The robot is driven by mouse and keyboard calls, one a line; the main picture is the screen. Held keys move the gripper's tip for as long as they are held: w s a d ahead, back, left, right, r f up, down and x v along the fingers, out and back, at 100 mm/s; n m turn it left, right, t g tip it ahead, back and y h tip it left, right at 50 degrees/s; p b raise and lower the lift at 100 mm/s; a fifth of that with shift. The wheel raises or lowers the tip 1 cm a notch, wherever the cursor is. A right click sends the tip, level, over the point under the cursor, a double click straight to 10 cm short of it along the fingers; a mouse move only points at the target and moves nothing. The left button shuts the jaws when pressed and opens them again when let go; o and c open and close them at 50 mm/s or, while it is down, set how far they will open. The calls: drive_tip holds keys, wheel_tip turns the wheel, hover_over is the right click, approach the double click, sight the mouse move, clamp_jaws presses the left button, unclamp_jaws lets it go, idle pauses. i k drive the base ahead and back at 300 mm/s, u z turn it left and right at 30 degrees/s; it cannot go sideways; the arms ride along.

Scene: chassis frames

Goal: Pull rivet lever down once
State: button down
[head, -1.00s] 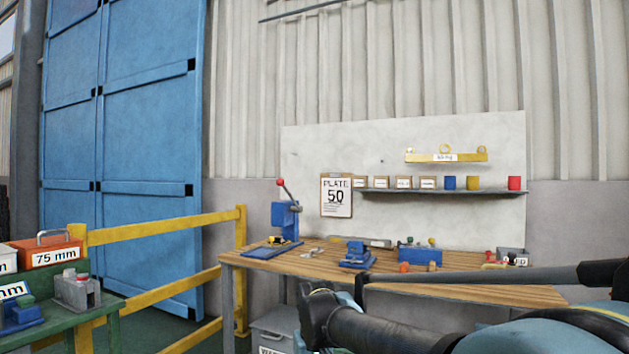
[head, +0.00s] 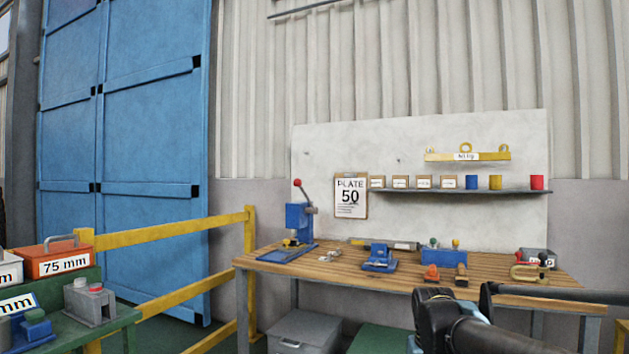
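The blue rivet press (head: 299,221) stands at the left end of the wooden workbench. Its lever (head: 306,195) points up and slightly left, and ends in a red knob (head: 297,183). Nothing touches the lever. Black links of my arm show at the lower right, in front of the bench's right part and well apart from the press. I cannot make out my gripper's fingers among them.
The workbench (head: 345,272) also carries a small blue fixture (head: 379,258), a blue block holder (head: 441,258) and clamps. A yellow railing (head: 170,230) runs left of the bench. A green table (head: 118,315) with labelled boxes stands at lower left. A grey bin (head: 305,330) sits below.

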sight(297, 182)
drive_tip(key=i, duration=1)
